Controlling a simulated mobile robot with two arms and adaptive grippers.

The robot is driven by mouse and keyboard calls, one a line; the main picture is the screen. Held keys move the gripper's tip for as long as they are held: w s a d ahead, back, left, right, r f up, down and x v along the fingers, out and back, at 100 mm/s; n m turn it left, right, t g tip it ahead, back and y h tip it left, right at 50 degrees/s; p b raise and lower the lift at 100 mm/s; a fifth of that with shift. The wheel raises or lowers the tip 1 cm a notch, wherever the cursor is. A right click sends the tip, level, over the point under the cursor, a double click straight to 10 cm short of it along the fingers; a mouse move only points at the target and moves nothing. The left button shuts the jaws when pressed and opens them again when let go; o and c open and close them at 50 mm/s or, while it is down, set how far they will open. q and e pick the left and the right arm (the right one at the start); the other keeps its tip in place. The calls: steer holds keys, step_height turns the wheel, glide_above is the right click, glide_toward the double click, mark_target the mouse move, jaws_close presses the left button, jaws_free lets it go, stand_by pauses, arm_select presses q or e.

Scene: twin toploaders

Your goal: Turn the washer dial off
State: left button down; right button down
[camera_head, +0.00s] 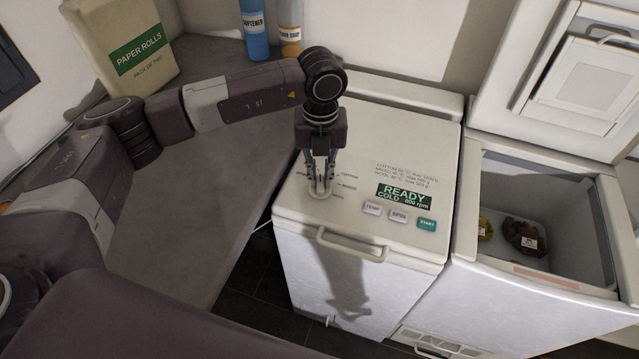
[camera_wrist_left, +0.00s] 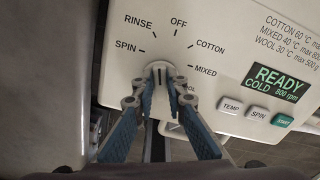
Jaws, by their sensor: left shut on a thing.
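The washer (camera_head: 300,212) is the white top-loading machine with its lid shut. Its dial (camera_wrist_left: 159,70) is a small pale knob at the lid's left side, ringed by the printed labels SPIN, RINSE, OFF, COTTON, MIXED and WOOL. My left gripper (camera_head: 320,184) comes down onto the dial from above. In the left wrist view its two fingertips (camera_wrist_left: 159,83) are shut on the knob, one on each side. The fingers partly hide the knob and the WOOL label, and I cannot tell which label the knob points to. My right gripper is in neither view.
The washer display (camera_head: 403,195) reads READY, COLD, 800 rpm, above the TEMP, SPIN and START (camera_head: 427,224) buttons. An open chest machine (camera_head: 545,278) on the right holds small items. Paper rolls (camera_head: 125,50) and bottles (camera_head: 255,30) stand on the grey counter (camera_head: 205,215).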

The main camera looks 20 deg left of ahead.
mark_target(321, 180)
arm_select(q)
steer(key=m+b, duration=0.2)
steer(key=shift+d+f+m, duration=0.1)
steer(key=shift+m, duration=0.3)
steer(key=shift+m+b, duration=0.5)
steer(key=shift+b, duration=0.15)
steer(key=c, duration=1.9)
jaws_free()
steer(key=shift+c, duration=0.2)
steer(key=shift+r, duration=0.4)
step_height(321, 180, up, 12)
steer(key=shift+f, duration=0.25)
